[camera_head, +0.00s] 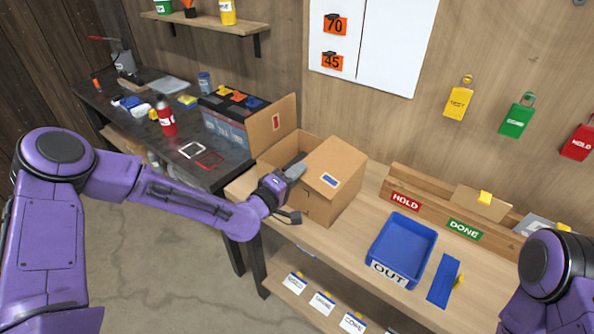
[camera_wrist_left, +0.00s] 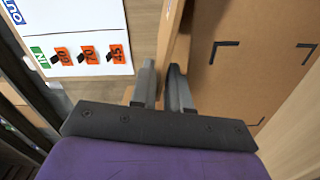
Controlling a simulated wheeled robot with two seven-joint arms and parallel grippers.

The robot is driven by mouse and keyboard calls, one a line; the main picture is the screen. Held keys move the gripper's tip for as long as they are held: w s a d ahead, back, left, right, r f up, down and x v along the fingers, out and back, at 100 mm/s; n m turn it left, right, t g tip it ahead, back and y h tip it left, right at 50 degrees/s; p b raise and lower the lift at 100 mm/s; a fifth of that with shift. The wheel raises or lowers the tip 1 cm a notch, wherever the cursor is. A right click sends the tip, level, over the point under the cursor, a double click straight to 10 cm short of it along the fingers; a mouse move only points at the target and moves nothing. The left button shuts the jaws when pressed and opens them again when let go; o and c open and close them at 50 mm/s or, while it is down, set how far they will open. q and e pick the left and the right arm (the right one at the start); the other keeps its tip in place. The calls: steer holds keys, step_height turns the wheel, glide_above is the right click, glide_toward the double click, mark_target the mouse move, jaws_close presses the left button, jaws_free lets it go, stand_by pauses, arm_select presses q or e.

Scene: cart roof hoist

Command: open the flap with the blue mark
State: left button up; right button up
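The open cardboard box (camera_head: 297,204) stands on the wooden bench. Its flap with the blue mark (camera_head: 346,164) is raised and slanted on the right side of the box, the mark facing the head camera. My left gripper (camera_head: 296,168) is at the box opening, beside the left edge of this flap. In the left wrist view its two fingers (camera_wrist_left: 163,88) are close together, with a cardboard panel (camera_wrist_left: 235,75) just right of them.
Another flap with a red mark (camera_head: 271,122) stands up at the box's back left. A blue OUT tray (camera_head: 425,238) and a wooden rack with HOLD and DONE labels (camera_head: 432,212) are right of the box. A dark side table (camera_head: 226,172) holds tools and a red bottle (camera_head: 166,118).

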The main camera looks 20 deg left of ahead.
arm_select(q)
jaws_close()
stand_by(1.4)
